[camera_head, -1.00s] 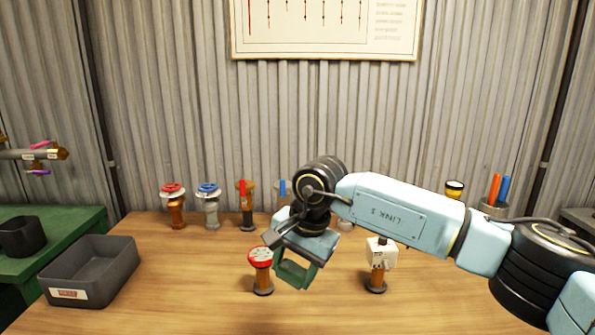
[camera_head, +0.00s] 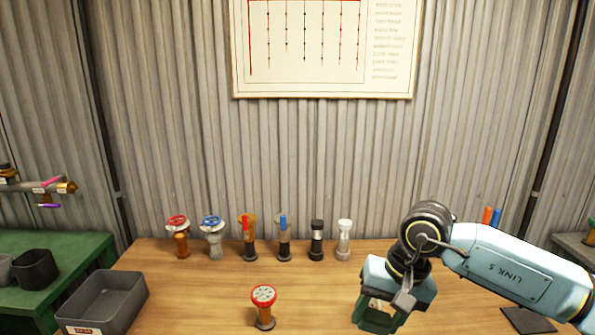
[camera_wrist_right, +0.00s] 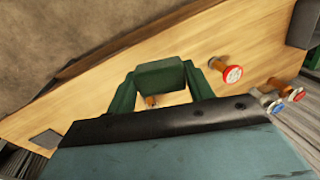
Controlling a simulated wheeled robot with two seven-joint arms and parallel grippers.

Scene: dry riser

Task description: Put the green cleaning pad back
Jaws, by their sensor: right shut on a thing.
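The green cleaning pad (camera_wrist_right: 160,74) is a dark green block between the fingertips of my right gripper in the right wrist view. My right gripper (camera_head: 380,318) is shut on it and holds it above the right half of the wooden table. In the head view the green fingers and the pad run together near the bottom edge, so the pad's outline is hard to separate. A dark flat square (camera_head: 528,320) lies on the table to the right of the gripper; it also shows in the right wrist view (camera_wrist_right: 46,141). My left gripper is out of view.
A red-topped valve (camera_head: 264,306) stands alone at the front of the table (camera_head: 205,300). Several valves, including a blue-wheeled one (camera_head: 213,237), line the back. A grey bin (camera_head: 112,300) stands left. Orange and blue sticks (camera_head: 492,216) show behind my arm.

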